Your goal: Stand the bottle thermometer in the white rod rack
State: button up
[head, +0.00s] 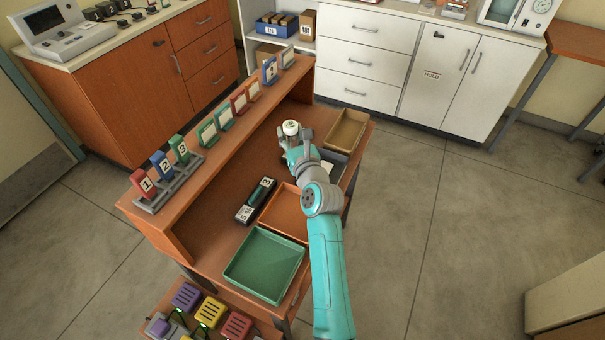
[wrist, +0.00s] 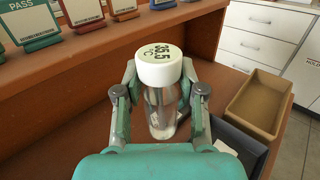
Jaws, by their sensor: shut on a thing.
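The bottle thermometer is a clear bottle (wrist: 160,112) with a white cap (wrist: 160,66) marked 35.5 °C. In the head view its white cap (head: 291,128) shows at the far end of my arm, over the brown desk. My gripper (wrist: 160,100) is shut on the bottle, one finger on each side of it below the cap. The bottle looks upright. I cannot tell whether its base touches the desk. I cannot make out a white rod rack in either view.
A tan tray (head: 347,130), a dark tray (head: 339,160), an orange tray (head: 285,212) and a green tray (head: 265,264) line the desk's right side. A dark labelled item (head: 256,200) lies left of the orange one. The raised shelf (head: 225,140) carries numbered tags and cards.

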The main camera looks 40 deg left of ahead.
jog(key=shift+s+a+r, duration=0.1)
jog(key=shift+a+r, duration=0.05)
jog(key=shift+a, duration=0.45)
jog(key=shift+a+f, duration=0.2)
jog(key=shift+f, duration=4.7)
jog(key=shift+f, duration=0.15)
jog(key=o, duration=1.2)
